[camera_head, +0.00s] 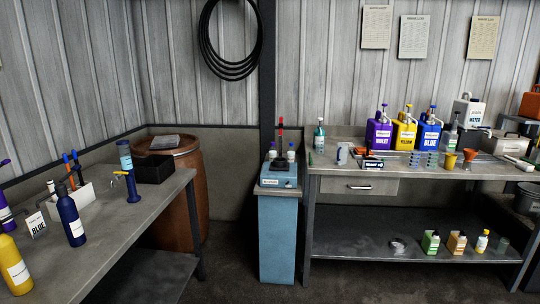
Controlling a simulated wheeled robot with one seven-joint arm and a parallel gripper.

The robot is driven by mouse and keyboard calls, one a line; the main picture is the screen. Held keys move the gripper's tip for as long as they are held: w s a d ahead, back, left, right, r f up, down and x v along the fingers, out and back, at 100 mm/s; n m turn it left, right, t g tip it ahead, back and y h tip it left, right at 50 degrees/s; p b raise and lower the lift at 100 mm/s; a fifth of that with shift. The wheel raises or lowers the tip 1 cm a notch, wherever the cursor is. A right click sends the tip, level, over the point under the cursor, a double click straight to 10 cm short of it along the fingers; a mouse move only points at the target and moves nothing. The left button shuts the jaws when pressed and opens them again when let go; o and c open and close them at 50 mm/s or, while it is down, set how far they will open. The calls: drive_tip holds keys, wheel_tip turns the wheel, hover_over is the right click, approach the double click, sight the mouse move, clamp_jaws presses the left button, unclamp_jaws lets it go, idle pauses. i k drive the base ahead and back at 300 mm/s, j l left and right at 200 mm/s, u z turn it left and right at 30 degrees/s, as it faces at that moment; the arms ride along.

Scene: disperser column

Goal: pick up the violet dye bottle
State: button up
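A violet jug (379,134) with a pump top and a white label stands upright on the right bench, left of a yellow jug (404,133) and a blue jug (429,134). A second purple bottle (5,217) is cut off by the left edge, on the left bench. Near it stand a yellow bottle (14,264) and a dark blue bottle (70,217). I cannot tell which of the two purple containers is the dye bottle the task names. My gripper is not in view.
The left bench (105,228) carries a small BLUE sign (36,225), a white holder and a blue stand. A blue cabinet (277,235) stands between the benches, with a brown barrel (175,210) behind the left bench. The right bench (420,178) is cluttered. Floor shows between the benches.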

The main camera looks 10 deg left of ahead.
sight(272, 151)
drive_tip(key=i+u, duration=0.1)
drive_tip(key=i, duration=0.4)
drive_tip(key=i+l+u, duration=0.1)
drive_tip(key=i, duration=0.4)
drive_tip(key=i+l+u, duration=0.1)
drive_tip(key=i, duration=0.4)
drive_tip(key=i+l, duration=0.25)
drive_tip(key=i, duration=0.2)
drive_tip(key=i+l+u, duration=0.15)
drive_tip(key=i, duration=0.35)
drive_tip(key=i+l+u, duration=0.1)
drive_tip(key=i+l, duration=0.15)
drive_tip(key=i, duration=0.25)
